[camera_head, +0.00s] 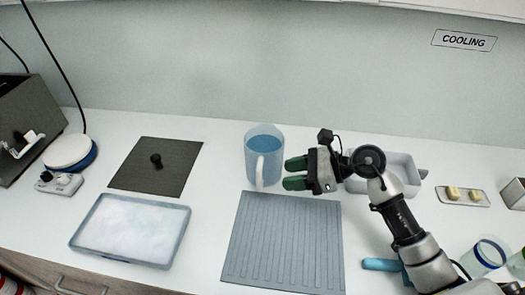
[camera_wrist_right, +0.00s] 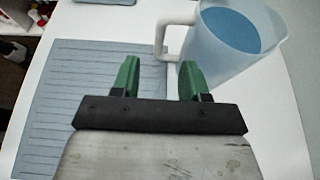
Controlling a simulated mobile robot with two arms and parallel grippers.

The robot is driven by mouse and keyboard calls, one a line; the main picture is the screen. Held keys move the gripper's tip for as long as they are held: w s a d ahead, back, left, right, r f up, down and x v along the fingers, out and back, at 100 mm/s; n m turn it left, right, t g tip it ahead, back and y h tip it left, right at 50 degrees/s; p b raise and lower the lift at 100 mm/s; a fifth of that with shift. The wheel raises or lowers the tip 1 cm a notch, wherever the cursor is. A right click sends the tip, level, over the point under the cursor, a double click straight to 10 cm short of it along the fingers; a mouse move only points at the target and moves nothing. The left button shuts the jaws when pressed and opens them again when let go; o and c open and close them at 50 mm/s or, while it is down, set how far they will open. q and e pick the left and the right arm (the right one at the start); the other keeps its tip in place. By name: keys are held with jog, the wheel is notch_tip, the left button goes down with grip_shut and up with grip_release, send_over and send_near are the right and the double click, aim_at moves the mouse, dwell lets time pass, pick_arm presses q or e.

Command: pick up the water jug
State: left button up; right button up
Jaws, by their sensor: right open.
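The water jug (camera_head: 265,143) is a translucent jug with blue water in it and a white handle. It stands upright on the white counter, behind the ribbed mat. My right gripper (camera_head: 287,173) is open with green fingertips, just right of the jug and its handle. In the right wrist view, the jug (camera_wrist_right: 235,45) is at the top right and its handle (camera_wrist_right: 170,38) lies beyond the fingertips (camera_wrist_right: 157,78), with nothing between them. I cannot tell whether a fingertip touches the jug. My left gripper does not show.
A ribbed grey-blue mat (camera_head: 285,240) lies in front of the jug. A white tub (camera_head: 402,165) stands behind my right arm. A dark mat (camera_head: 140,178) with a small black knob and a white-filled tray (camera_head: 75,235) are at left. Glass containers (camera_head: 484,258) stand at lower right.

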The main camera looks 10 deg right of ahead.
jog(key=p+x, duration=0.1)
jog(key=x, duration=0.2)
jog(key=shift+w+a, duration=0.1)
jog(key=shift+a, duration=0.15)
jog(key=p+x, duration=0.1)
jog(key=x, duration=0.2)
jog(key=shift+w+a+f+p, duration=0.1)
jog(key=shift+a+f+p, duration=0.1)
jog(key=shift+p, duration=0.2)
jog(key=shift+w+a+f, duration=0.15)
jog(key=shift+a+f, duration=0.1)
jog(key=shift+a, duration=0.1)
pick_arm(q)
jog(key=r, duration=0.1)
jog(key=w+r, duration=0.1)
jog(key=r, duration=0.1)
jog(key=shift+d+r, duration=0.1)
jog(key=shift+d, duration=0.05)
pick_arm(e)
jog(key=shift+d, duration=0.1)
jog(key=shift+c, duration=0.2)
grip_shut()
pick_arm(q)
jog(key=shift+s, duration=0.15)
pick_arm(e)
jog(key=shift+r, duration=0.15)
